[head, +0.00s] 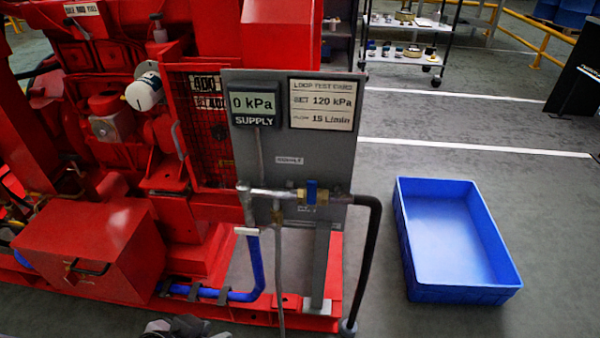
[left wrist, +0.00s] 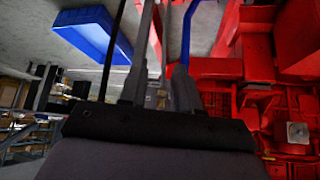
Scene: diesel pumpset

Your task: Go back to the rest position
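My left gripper (left wrist: 160,82) shows in the left wrist view with its two fingers apart and nothing seen between them. In the head view a grey part of my own arm or gripper shows at the bottom edge, in front of the red pumpset (head: 100,230); its fingers cannot be made out there. My right gripper is in neither view.
A grey panel (head: 268,160) reads 0 kPa supply. Below it are a pipe with a blue-handled valve (head: 311,190), a blue hose (head: 256,265) and a black hose (head: 372,250). A blue tray (head: 407,240) is on the floor at right. A shelf cart (head: 405,50) stands behind.

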